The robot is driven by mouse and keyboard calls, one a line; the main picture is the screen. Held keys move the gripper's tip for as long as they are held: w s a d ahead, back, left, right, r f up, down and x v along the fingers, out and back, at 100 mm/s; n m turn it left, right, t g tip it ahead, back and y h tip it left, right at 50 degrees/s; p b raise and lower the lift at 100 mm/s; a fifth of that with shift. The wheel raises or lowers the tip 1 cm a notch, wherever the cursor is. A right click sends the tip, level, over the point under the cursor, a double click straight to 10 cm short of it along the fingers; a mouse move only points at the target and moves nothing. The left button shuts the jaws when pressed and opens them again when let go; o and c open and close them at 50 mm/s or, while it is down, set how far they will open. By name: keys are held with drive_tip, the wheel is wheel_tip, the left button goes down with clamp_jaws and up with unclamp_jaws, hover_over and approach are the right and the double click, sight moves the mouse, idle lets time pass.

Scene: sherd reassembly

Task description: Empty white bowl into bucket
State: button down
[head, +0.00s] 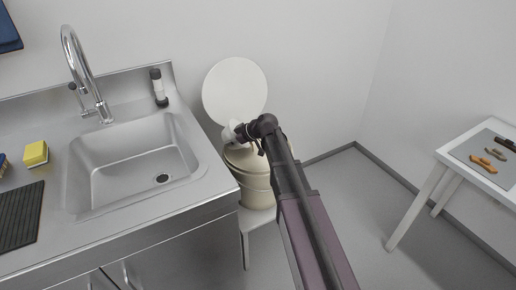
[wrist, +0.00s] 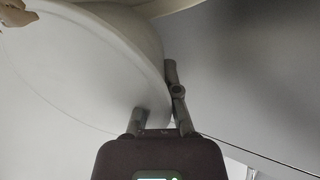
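A small white bowl (head: 229,134) is at the end of my arm, tilted, above the left part of a beige bucket (head: 257,190). In the wrist view the bowl (wrist: 75,75) is large and steeply tipped, its rim running between my two fingers. My gripper (wrist: 158,100) is shut on that rim, one finger on each side. It shows small and dark in the head view (head: 243,133). A tan piece (wrist: 12,14) shows at the bowl's upper left edge. The bowl's contents and the bucket's inside are mostly hidden.
A white round disc (head: 235,90) stands upright behind the bucket, near the wall. A steel sink (head: 135,165) is on the left, with a yellow sponge (head: 35,154). A white table (head: 450,155) at right carries a grey mat with orange and dark pieces.

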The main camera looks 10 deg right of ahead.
drive_tip(key=shift+s+d+r+m+t+y+b, duration=0.2)
drive_tip(key=shift+d+r+y+b, duration=0.25)
drive_tip(key=shift+y+b, duration=0.35)
drive_tip(key=shift+w+d+r+m+t+y+b, duration=0.1)
drive_tip(key=shift+d+r+t+y+b, duration=0.25)
drive_tip(key=shift+r+y+b, duration=0.4)
idle(1.3)
drive_tip(key=shift+s+d+f+y, duration=0.1)
drive_tip(key=shift+d+f+y, duration=0.05)
drive_tip(key=shift+y, duration=0.1)
drive_tip(key=shift+s+d+r+t+y+b, duration=0.15)
drive_tip(key=shift+d+t+y+b, duration=0.1)
drive_tip(key=shift+d+y+b, duration=0.3)
drive_tip(key=shift+s+d+r+t+y+b, duration=0.1)
drive_tip(key=shift+d+t+y+b, duration=0.2)
drive_tip(key=shift+d+b, duration=0.4)
drive_tip(key=shift+s+d+r+m+y+b, duration=0.1)
drive_tip(key=shift+d+r+m+y+b, duration=0.15)
drive_tip(key=shift+r+m+y+b, duration=0.15)
